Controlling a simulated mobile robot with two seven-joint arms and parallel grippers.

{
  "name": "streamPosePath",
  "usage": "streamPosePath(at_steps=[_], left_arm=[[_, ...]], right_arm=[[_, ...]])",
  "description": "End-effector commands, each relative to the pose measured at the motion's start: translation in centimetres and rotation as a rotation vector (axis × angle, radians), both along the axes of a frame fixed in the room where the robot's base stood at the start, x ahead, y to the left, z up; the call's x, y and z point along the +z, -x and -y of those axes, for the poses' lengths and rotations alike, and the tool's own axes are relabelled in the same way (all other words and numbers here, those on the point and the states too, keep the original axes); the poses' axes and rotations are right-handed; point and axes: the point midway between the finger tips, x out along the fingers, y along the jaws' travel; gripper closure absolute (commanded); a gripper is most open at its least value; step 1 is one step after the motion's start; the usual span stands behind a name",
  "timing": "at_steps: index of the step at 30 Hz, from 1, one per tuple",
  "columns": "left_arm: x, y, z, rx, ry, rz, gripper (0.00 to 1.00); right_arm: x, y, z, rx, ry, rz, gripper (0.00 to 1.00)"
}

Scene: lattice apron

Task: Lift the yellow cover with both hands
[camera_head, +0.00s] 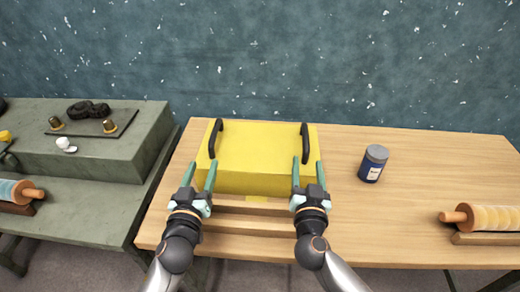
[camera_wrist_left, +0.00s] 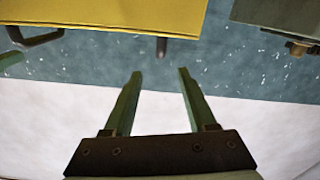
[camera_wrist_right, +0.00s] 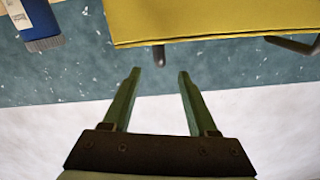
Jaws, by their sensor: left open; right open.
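The yellow cover (camera_head: 258,150) sits on the wooden table, with a black handle (camera_head: 215,138) on its left side and another black handle (camera_head: 305,142) on its right. My left gripper (camera_head: 200,174) is open and empty at the cover's near left, short of the left handle. My right gripper (camera_head: 308,172) is open at the near right, just below the right handle in the picture. In the left wrist view the cover (camera_wrist_left: 105,15) and the end of a handle (camera_wrist_left: 161,47) lie beyond the open fingers. The right wrist view shows the cover (camera_wrist_right: 210,18) and a handle end (camera_wrist_right: 158,56) likewise.
A blue jar with a grey lid (camera_head: 373,163) stands right of the cover. A rolling pin (camera_head: 485,218) rests at the table's right. A green-grey bench (camera_head: 85,190) stands to the left, holding a dark tray (camera_head: 90,128) and another rolling pin (camera_head: 20,191).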

Motion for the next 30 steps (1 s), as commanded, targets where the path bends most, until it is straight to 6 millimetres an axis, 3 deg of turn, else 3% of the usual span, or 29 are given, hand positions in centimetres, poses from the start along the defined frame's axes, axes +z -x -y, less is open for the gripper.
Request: streamPosePath(at_steps=[8,21,30], left_arm=[[0.1,-1.7,0.2,0.0,-0.002,0.002,0.43],[0.0,-9.2,1.1,0.001,-0.001,0.0,0.43],[0.0,-12.0,1.5,0.001,0.0,0.0,0.43]], right_arm=[[0.1,-1.7,0.2,0.0,0.001,0.002,0.41],[0.1,-9.2,1.2,-0.001,0.001,0.002,0.41],[0.0,-12.0,1.5,0.001,0.001,0.001,0.41]])
